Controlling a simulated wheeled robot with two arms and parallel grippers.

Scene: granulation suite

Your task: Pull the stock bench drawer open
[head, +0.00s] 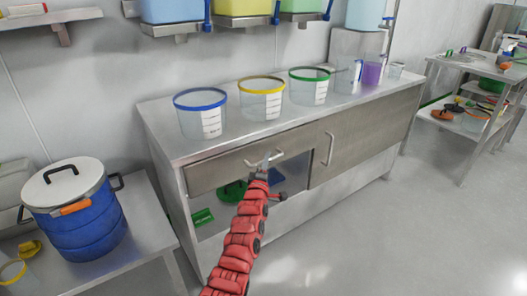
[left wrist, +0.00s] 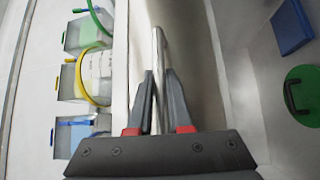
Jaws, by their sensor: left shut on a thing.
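The stock bench (head: 160,150) is a steel bench against the wall. Its drawer (head: 212,172) has a wide grey front at the left, just under the top, and looks flush or nearly so. The drawer handle (head: 249,163) is a curved metal bar. My left gripper (head: 264,165) is shut on this handle at the drawer's front. In the left wrist view the handle (left wrist: 157,50) runs between the two fingers (left wrist: 158,92), with the drawer front (left wrist: 188,50) behind it. My right gripper is not in view.
Tubs with blue (head: 200,115), yellow (head: 261,98) and green (head: 308,87) rims stand on the bench. A cupboard door (head: 365,130) is right of the drawer. A blue pot (head: 75,210) stands on a table at left. The floor (head: 400,230) in front is clear.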

